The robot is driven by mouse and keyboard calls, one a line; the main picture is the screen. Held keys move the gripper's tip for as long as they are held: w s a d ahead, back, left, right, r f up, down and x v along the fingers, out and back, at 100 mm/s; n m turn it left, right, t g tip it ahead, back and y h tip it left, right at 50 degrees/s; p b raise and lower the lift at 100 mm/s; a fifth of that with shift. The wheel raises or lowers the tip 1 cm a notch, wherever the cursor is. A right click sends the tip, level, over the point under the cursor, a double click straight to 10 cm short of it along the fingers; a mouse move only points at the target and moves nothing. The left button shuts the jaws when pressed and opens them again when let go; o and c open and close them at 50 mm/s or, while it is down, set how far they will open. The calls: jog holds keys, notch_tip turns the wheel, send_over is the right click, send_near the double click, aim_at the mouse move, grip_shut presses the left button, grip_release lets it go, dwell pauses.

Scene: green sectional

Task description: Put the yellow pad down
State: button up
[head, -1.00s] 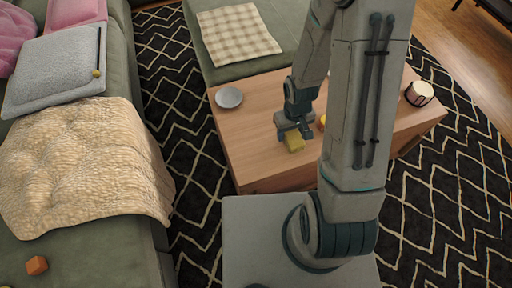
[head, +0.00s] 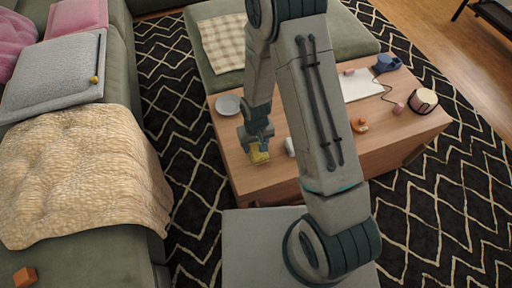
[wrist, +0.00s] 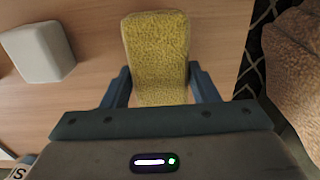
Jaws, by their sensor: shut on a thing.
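The yellow pad (head: 259,156) is a small fuzzy block at my gripper (head: 256,146), over the left part of the wooden coffee table (head: 235,172). In the wrist view the pad (wrist: 157,55) sits between the two blue fingers of my gripper (wrist: 160,84), which are shut on its sides. The pad's far end points away from my palm, over the wooden top. I cannot tell whether it touches the table.
A white block (wrist: 43,52) stands beside the pad, also visible in the head view (head: 289,146). A grey bowl (head: 228,104) is behind my gripper. An orange item (head: 359,125), a blue item (head: 386,63) and a round cup (head: 423,101) are further right. Bare wood lies around the pad.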

jog(key=shift+f, duration=0.95)
jog(key=shift+f, duration=0.1)
jog(key=o, duration=0.9)
